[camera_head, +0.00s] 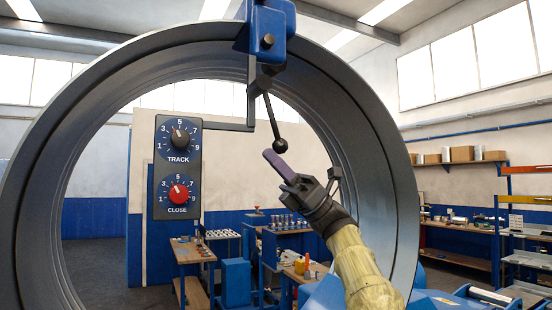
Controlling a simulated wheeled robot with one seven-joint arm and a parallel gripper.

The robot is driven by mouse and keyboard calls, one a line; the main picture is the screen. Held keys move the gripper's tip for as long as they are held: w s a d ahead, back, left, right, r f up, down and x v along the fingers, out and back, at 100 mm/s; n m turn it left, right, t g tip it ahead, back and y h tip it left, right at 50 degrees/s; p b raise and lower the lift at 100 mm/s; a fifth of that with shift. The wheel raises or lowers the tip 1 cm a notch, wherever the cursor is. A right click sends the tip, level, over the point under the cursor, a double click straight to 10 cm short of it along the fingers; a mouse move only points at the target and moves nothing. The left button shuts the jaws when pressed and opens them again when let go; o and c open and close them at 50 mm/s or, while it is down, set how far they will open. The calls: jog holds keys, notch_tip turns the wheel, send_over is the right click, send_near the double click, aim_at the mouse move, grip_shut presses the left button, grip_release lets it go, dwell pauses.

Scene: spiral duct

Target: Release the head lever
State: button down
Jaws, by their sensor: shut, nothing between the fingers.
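The head lever (271,118) is a thin dark rod ending in a black ball knob (280,145). It hangs from the blue head (264,30) clamped on the top rim of the large grey duct ring (395,170), and it slants down to the right. My gripper (271,158) comes up from the lower right, in front of the ring's opening. Its purple fingers are shut and empty, with their tips just below and left of the knob. I cannot tell whether they touch the knob or how far apart in depth they are.
A dark panel (161,168) hangs on a bracket left of the lever, with a black TRACK dial (180,138) and a red CLOSE dial (178,194). The ring surrounds the lever and my gripper. Workbenches (190,250) and shelves (455,162) stand well behind.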

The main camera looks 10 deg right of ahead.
jog(key=d, duration=0.1)
jog(key=d+r+p, duration=0.1)
jog(key=w+d+p, duration=0.1)
jog(key=shift+d+r, duration=0.15)
jog(key=shift+r, duration=0.1)
jog(key=shift+w+r, duration=0.1)
dwell(0.5)
jog(key=shift+d, duration=0.1)
